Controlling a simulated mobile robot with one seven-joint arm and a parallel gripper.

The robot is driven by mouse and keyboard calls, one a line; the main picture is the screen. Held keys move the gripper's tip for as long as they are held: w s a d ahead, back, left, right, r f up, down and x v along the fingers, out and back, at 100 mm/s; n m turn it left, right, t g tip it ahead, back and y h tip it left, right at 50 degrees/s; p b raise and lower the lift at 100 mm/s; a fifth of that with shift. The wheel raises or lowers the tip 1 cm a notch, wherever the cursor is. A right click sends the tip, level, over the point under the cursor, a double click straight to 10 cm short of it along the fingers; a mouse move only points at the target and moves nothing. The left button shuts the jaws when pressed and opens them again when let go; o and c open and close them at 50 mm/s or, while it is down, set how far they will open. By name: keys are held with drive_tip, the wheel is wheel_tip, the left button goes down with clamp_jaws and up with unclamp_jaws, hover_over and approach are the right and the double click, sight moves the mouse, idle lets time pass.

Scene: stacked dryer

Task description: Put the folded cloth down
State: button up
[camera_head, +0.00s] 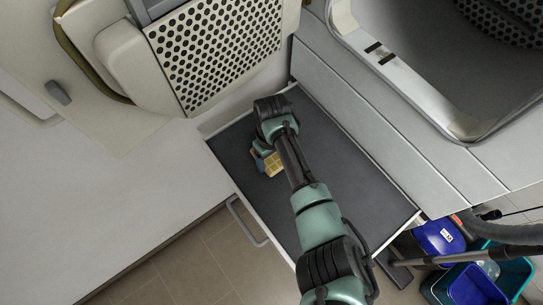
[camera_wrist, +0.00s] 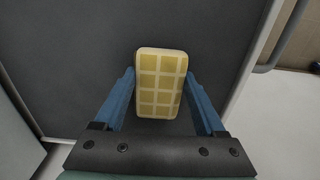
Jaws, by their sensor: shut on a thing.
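The folded cloth (camera_wrist: 160,84) is a small pad with yellow squares and a pale grid and edge. In the wrist view it sits between the two blue fingers of my gripper (camera_wrist: 160,100), which is shut on it. In the head view the cloth (camera_head: 273,164) shows beside my wrist, over the dark surface of a pulled-out drawer or shelf (camera_head: 345,165). My gripper (camera_head: 262,150) is partly hidden there by my arm. The dark surface also fills most of the wrist view (camera_wrist: 60,60). I cannot tell whether the cloth touches it.
The pulled-out surface has pale rims and a front handle (camera_head: 246,222). An open dryer door with a perforated panel (camera_head: 215,50) stands behind at the left. The open drum (camera_head: 440,60) is at the upper right. Blue containers (camera_head: 475,285) and a hose stand at the lower right.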

sight(272, 160)
drive_tip(key=o, duration=1.4)
drive_tip(key=shift+f, duration=0.15)
drive_tip(key=shift+o, duration=0.2)
wheel_tip(272, 160, up, 12)
drive_tip(key=shift+r+b, duration=0.2)
drive_tip(key=shift+b, duration=0.25)
